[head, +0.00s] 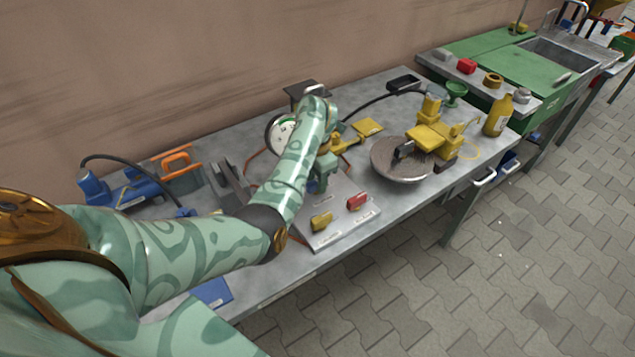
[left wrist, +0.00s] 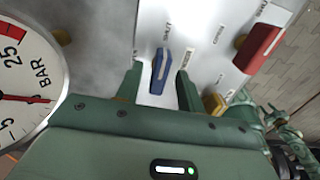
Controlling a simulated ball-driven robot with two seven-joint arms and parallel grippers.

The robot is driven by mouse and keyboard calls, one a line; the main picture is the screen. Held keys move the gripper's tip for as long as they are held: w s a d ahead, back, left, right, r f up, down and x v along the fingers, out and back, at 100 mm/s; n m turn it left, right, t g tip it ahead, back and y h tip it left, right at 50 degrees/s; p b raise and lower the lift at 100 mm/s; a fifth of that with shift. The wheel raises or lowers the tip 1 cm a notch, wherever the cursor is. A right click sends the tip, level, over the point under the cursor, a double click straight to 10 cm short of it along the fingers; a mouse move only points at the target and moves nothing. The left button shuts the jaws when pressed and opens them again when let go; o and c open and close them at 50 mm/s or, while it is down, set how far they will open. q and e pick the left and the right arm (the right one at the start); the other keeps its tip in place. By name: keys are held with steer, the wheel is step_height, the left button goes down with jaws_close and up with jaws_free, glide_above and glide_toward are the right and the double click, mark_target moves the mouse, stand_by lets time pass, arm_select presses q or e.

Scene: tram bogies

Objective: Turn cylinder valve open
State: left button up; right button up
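A pale panel (head: 335,232) lies on the bench with a yellow handle (head: 321,221) and a red handle (head: 358,202) on it. In the left wrist view a blue handle (left wrist: 159,70) stands on the panel (left wrist: 200,22). The red handle (left wrist: 257,48) and yellow handle (left wrist: 213,103) also show there. My left gripper (head: 318,182) is over the panel's far part. In the left wrist view its open fingers (left wrist: 157,86) are on either side of the blue handle, with gaps. I cannot read which handle is the cylinder valve.
A round gauge (head: 282,133) stands behind my left gripper; its BAR dial (left wrist: 27,80) fills the left of the wrist view. A round metal plate (head: 400,165) with yellow parts is to the right. A blue tool (head: 130,190) lies at the left. The bench's front edge is near the panel.

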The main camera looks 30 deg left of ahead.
arm_select(q)
steer(key=shift+f, duration=0.15)
arm_select(e)
steer(key=shift+s+d, duration=0.1)
steer(key=shift+d, duration=0.05)
arm_select(q)
steer(key=shift+c, duration=0.6)
jaws_close()
